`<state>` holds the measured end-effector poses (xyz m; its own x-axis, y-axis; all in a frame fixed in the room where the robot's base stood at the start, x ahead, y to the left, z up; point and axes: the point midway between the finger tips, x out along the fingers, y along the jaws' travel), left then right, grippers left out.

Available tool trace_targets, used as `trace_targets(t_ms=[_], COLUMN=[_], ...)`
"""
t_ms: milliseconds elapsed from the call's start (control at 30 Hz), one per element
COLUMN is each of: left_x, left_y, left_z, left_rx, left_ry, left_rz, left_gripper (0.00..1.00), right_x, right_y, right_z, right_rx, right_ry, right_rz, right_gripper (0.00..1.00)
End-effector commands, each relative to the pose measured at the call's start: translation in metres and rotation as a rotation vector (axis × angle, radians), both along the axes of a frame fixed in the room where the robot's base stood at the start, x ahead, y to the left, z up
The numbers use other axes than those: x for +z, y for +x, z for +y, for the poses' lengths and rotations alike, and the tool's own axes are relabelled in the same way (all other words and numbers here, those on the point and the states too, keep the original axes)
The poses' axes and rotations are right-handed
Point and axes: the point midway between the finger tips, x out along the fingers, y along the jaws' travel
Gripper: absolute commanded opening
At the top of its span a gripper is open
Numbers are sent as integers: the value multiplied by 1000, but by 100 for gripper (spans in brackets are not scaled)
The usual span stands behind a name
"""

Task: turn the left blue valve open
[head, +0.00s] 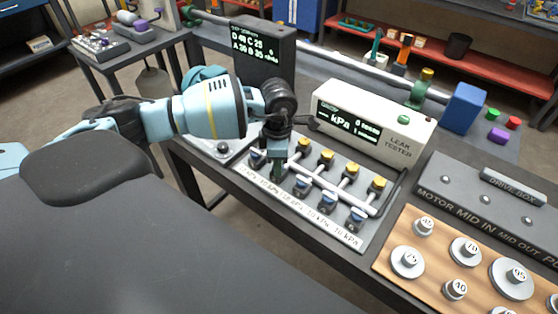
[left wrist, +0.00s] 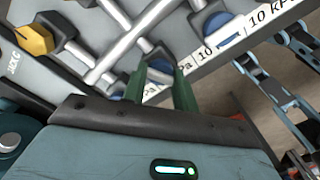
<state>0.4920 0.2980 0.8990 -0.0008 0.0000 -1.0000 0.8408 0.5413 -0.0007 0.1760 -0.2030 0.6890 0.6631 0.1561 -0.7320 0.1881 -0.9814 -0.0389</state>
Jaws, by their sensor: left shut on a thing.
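A row of blue valves runs along the near side of the grey valve panel (head: 337,225). My left gripper (head: 276,176) points down over the left part of this row. Its green fingers are shut on a blue valve (left wrist: 161,66), which shows between the fingertips in the left wrist view and is mostly hidden in the head view. Another blue valve (head: 257,158) shows just left of the gripper. More blue valves stand to the right, the nearest being this one (head: 302,186). How far the held valve is turned is hard to tell. My right gripper is not in view.
Yellow valves (head: 327,158) stand behind the blue ones, joined by white pipes. A white leak tester (head: 370,122) and a dark display box (head: 264,50) stand behind the panel. A wooden board (head: 425,250) with numbered weights lies to the right.

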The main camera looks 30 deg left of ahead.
Motion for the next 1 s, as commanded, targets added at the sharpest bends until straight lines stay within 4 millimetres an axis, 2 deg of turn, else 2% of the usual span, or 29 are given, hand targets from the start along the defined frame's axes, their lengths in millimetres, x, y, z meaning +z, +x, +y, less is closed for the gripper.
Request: trace_targets(t_ms=[200,500,1000], left_x=[0,0,1], left_y=[1,1,1], left_z=[0,0,0], left_rx=[-190,-378,-471], left_ry=[0,0,0], left_rz=[-1,-2,-4], left_gripper=[6,6,6], right_x=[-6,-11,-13], right_y=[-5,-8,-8], right_z=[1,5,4], right_rx=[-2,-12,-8], right_ry=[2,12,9], right_rz=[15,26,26], right_gripper=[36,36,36])
